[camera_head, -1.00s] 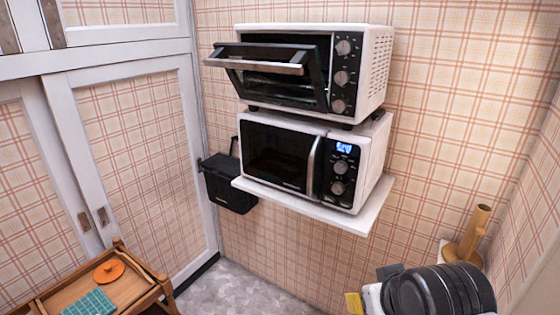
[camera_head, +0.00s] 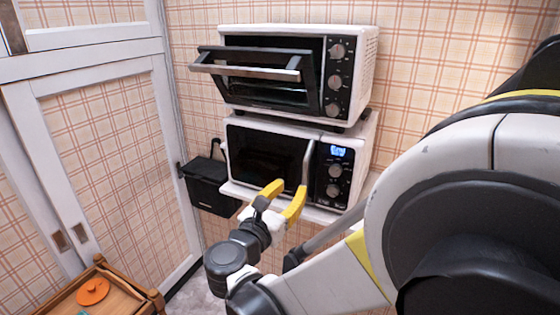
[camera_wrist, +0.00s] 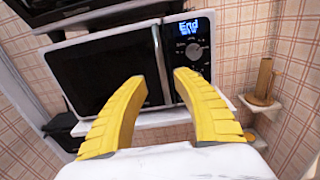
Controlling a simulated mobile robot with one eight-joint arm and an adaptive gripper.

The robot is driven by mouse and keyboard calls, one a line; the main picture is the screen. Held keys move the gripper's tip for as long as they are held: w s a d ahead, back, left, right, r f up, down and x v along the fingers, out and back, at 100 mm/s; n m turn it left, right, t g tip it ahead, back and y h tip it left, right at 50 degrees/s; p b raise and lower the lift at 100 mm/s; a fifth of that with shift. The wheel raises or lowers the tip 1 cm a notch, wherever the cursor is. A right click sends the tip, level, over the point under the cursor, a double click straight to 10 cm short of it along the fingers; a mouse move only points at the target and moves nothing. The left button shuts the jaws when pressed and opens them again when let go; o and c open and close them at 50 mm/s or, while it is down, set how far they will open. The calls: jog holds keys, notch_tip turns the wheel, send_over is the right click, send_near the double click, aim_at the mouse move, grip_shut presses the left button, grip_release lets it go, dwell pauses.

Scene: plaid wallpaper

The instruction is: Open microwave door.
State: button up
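The white microwave (camera_head: 360,150) stands on a wall shelf, under a toaster oven. Its dark door (camera_head: 262,155) looks closed, and the upright silvery handle (camera_head: 304,165) is at the door's right edge. The handle also shows in the wrist view (camera_wrist: 161,62). My gripper (camera_head: 283,195) has yellow fingers and is at the lower part of the handle. In the wrist view my gripper (camera_wrist: 160,82) is open, with its fingertips apart on either side of the handle's line. Whether either finger touches the handle cannot be told.
The toaster oven (camera_head: 365,60) above has its door (camera_head: 245,65) tilted partly open, sticking out over the microwave. A black bin (camera_head: 207,187) hangs to the left. A wooden cart (camera_head: 130,290) is at lower left. A wooden holder (camera_wrist: 263,85) is at right.

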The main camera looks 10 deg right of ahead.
aim_at(305, 172)
jog(key=b+x, duration=0.2)
jog(key=x, duration=0.8)
jog(key=shift+d, duration=0.15)
grip_shut()
